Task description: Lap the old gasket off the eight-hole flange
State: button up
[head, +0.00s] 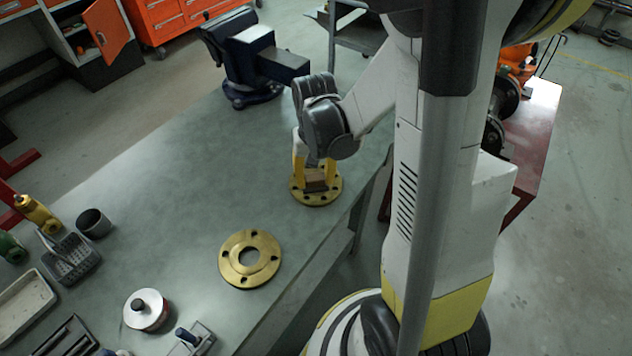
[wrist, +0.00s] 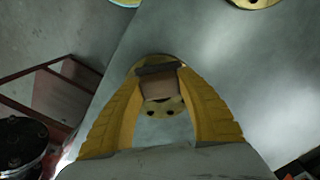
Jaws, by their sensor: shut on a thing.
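My gripper (head: 314,172) points down over the bench, its yellow fingers shut on a brown block (head: 315,183). In the wrist view the block (wrist: 158,88) sits between the fingertips, with a dark strip along one edge. Below it is a brass flange (head: 318,201) with several bolt holes, lying flat near the bench's right edge. The block is on or just above its face; I cannot tell which. The block and fingers hide much of the face, so any gasket residue there cannot be made out. A second brass flange (head: 233,268), with fewer, wider-spaced holes, lies nearer.
A dark blue vice (head: 252,62) stands at the far end of the bench (head: 185,180). A dark cup (head: 93,223), a grey basket (head: 72,262), bottles, a tray (head: 22,302) and a round white-topped piece (head: 146,309) stand at the left and front. The bench middle is clear.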

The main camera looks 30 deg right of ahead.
aim_at(315, 176)
jog(key=shift+r+p, duration=1.05)
jog(key=shift+r, duration=0.65)
